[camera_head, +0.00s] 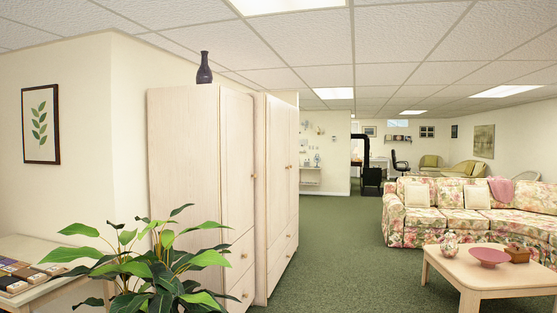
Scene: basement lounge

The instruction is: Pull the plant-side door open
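A pale wood wardrobe (184,185) stands against the left wall, with a second matching unit (262,200) beyond it. The near unit's tall door (237,160), closest to the green leafy plant (165,268), looks shut and is seen at a steep angle. Small knobs (253,177) show at its far edge. Drawers (241,255) lie below the door. The farther unit's tall door (280,160) also looks shut. The plant's leaves overlap the lower part of the near unit in the picture. Neither of my grippers is in view.
A dark vase (204,68) stands on top of the near unit. A light table (35,252) with small boxes is at the left. A floral sofa (480,208) and a coffee table (490,272) stand at the right. Green carpet (345,255) is clear between wardrobe and sofa.

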